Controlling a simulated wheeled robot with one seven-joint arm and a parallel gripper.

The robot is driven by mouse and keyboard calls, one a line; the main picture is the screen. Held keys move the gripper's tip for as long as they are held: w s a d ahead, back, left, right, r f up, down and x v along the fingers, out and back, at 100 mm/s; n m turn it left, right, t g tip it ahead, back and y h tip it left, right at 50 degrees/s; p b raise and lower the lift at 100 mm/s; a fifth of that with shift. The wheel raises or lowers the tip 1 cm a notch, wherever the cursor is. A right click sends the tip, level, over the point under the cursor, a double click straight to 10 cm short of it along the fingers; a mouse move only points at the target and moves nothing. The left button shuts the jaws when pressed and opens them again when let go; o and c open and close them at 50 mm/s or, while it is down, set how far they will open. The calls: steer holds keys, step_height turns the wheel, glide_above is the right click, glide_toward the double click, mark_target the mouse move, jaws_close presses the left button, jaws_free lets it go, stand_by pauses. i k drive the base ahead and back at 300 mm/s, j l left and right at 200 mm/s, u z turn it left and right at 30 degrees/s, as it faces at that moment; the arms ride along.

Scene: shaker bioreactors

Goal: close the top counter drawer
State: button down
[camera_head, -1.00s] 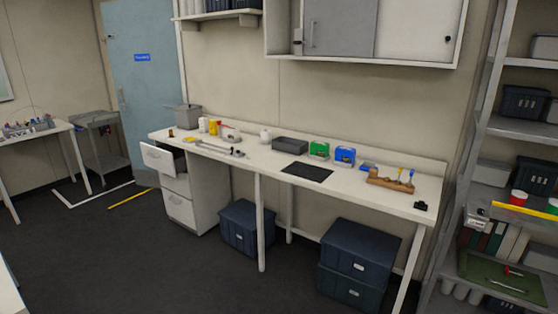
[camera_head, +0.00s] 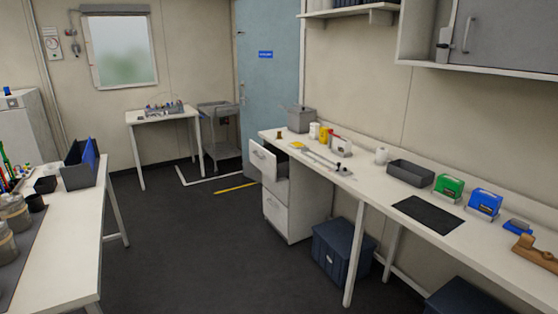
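The top counter drawer (camera_head: 263,159) is pulled out of the white drawer unit (camera_head: 307,205) under the left end of the long counter. Its white front with a handle sticks out to the left, and a dark gap shows behind it. The lower drawer (camera_head: 275,213) looks shut. My gripper and arm are not in this view.
The long white counter (camera_head: 328,170) runs along the right wall. A dark blue bin (camera_head: 342,250) stands on the floor right of the drawer unit. A white bench (camera_head: 70,240) stands at the left. The dark floor (camera_head: 185,255) between them is clear.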

mark_target(270, 159)
steer(key=i+j+u, duration=0.15)
steer(key=i+u, duration=0.5)
steer(key=i, duration=0.3)
steer(key=i+u, duration=0.35)
steer(key=i, duration=0.95)
steer(key=i+u, duration=0.15)
steer(key=i, duration=0.75)
steer(key=i+l, duration=0.15)
steer(key=i, duration=0.75)
steer(key=i+j+z, duration=0.1)
steer(key=i, duration=0.35)
steer(key=i+j+z, duration=0.1)
steer(key=i+j, duration=0.15)
steer(key=i, duration=0.2)
steer(key=i+j+z, duration=0.1)
steer(key=i, duration=0.35)
steer(key=j, duration=0.1)
